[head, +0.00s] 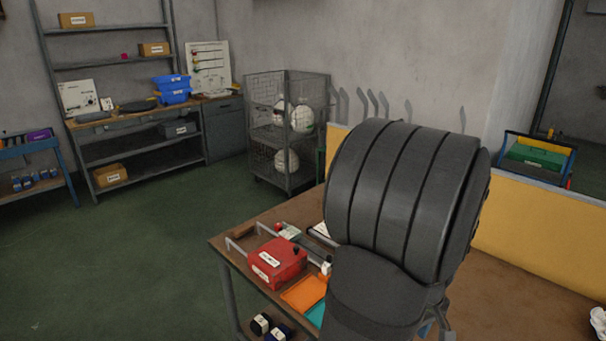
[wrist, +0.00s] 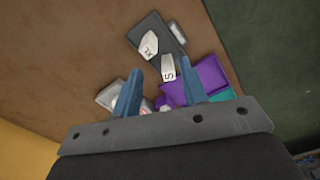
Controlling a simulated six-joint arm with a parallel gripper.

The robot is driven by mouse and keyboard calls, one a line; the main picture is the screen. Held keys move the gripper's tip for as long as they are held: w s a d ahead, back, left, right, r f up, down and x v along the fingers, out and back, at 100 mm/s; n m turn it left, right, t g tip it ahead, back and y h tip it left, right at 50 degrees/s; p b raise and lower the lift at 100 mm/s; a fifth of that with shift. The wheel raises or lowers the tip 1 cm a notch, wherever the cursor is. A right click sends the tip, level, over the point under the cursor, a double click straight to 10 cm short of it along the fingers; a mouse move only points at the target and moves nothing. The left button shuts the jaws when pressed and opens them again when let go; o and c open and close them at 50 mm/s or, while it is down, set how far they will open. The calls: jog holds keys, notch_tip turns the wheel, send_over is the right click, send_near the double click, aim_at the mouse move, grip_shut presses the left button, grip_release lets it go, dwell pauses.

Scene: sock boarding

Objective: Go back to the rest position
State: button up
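My gripper (wrist: 159,66) shows in the wrist view as two blue fingers spread wide apart. It is open, and I see nothing held between the fingers. It hangs over the brown table (wrist: 60,55). Beyond the fingertips are a white piece marked S (wrist: 168,67) and a white piece marked XL (wrist: 149,46), at a dark grey board (wrist: 160,28). In the head view my dark arm fills the centre right and hides most of the gripper and part of the table.
A purple tray (wrist: 210,75) lies near the right finger. In the head view a red box (head: 277,262), an orange tray (head: 304,292) and a teal tray (head: 316,313) are on the table. A yellow panel (head: 530,225) stands behind it. Green floor is clear at left.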

jog(key=s+d+r, duration=0.3)
jog(key=s+r, duration=0.1)
jog(key=s, duration=0.2)
jog(key=w+a+n, duration=0.2)
jog(key=w+a, duration=0.1)
jog(key=w, duration=0.7)
jog(key=w+a+n, duration=0.2)
jog(key=w, duration=0.8)
jog(key=w+a+f, duration=0.4)
jog(key=w+a, duration=0.2)
jog(key=shift+f, duration=0.4)
